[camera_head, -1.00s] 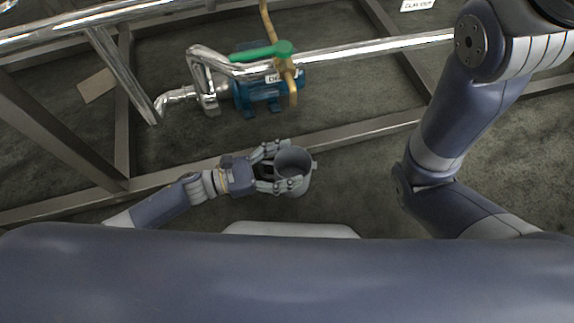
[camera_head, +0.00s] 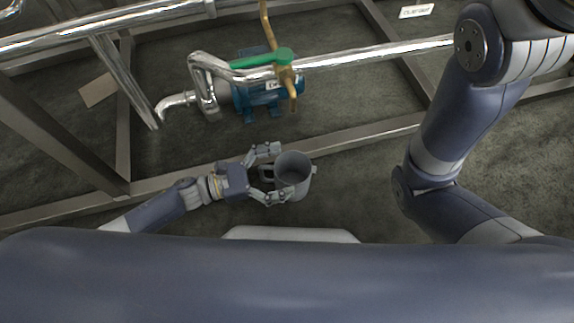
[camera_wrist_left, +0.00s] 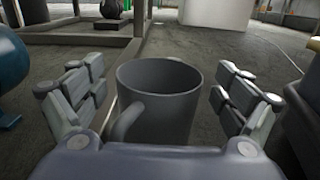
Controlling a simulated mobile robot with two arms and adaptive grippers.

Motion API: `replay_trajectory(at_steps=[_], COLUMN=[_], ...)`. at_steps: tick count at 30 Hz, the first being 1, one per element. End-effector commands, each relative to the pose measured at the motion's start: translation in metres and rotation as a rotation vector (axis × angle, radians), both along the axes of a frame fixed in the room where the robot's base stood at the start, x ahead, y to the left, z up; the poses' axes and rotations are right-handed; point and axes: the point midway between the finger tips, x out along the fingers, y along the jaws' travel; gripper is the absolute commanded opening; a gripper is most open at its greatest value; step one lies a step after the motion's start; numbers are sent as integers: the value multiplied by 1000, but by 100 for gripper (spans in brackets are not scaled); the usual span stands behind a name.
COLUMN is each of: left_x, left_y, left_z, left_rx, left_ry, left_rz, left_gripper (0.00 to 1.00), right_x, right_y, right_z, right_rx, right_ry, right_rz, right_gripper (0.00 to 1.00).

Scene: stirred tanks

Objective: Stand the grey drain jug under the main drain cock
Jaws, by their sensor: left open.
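The grey drain jug (camera_head: 296,172) stands upright, low beside the frame's metal rail, and looks empty. My left gripper (camera_head: 270,174) is open, with its fingers on either side of the jug's handle side. In the left wrist view the jug (camera_wrist_left: 160,100) stands between the spread fingers of the gripper (camera_wrist_left: 160,95), with a gap on both sides and its handle towards the palm. The drain cock (camera_head: 285,62), a brass pipe with a green lever (camera_head: 262,60), is above and behind the jug. My right gripper is not in view.
A metal frame rail (camera_head: 350,136) runs just behind the jug. A blue pump (camera_head: 256,95) and shiny pipes (camera_head: 375,55) stand beyond it. The floor (camera_head: 350,180) right of the jug is clear up to my right arm.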

Motion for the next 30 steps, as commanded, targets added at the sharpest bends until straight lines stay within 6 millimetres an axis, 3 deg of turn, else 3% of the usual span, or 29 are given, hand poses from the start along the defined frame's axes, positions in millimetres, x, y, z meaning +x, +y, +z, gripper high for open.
replay_trajectory(at_steps=[9, 15, 30], left_x=[-22, -31, -33], left_y=[67, 94, 101], left_z=[2, 1, 0], left_rx=[4, 2, 1], left_ry=[4, 3, 1], left_rz=[2, 1, 0], left_gripper=[93, 93, 93], right_x=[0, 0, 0], right_y=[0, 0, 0], right_z=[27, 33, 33], right_rx=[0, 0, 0], right_ry=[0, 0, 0], right_rz=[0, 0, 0], right_gripper=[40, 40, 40])
